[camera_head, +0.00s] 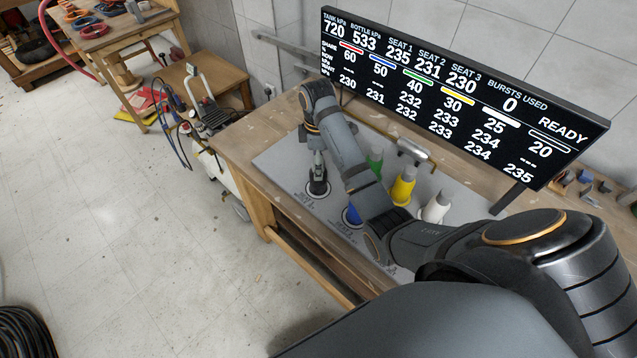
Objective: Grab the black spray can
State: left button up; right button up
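The black spray can (318,188) stands upright on a marked spot at the left end of the grey mat (279,156) on the workbench. My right arm comes in from the right, arches over the mat and points down at the black can. My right gripper (317,165) is at the top of this can. It is too small and dark to tell whether its fingers are apart or closed on the can. My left gripper is out of view.
Blue (352,216), green (375,160), yellow (402,188) and white (436,208) cans stand right of the black one, the blue partly behind my arm. A display (450,95) stands behind them. A wooden table (105,40) is far left; open floor lies left of the bench.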

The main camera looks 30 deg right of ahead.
jog(key=shift+f, duration=0.25)
jog(key=shift+s+f+b, duration=0.1)
jog(key=shift+f+b, duration=0.4)
jog(key=shift+b, duration=0.05)
notch_tip(320, 180, down, 4)
jog(key=shift+s+r+b, duration=0.15)
jog(key=shift+r+b, duration=0.1)
jog(key=shift+b, duration=0.9)
jog(key=shift+f, duration=0.15)
jog(key=shift+c, duration=0.4)
jog(key=c, duration=1.4)
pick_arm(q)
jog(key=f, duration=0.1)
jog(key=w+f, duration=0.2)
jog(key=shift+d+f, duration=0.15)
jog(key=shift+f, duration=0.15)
pick_arm(e)
jog(key=shift+o, duration=0.2)
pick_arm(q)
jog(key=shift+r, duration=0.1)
pick_arm(e)
jog(key=shift+r, duration=0.2)
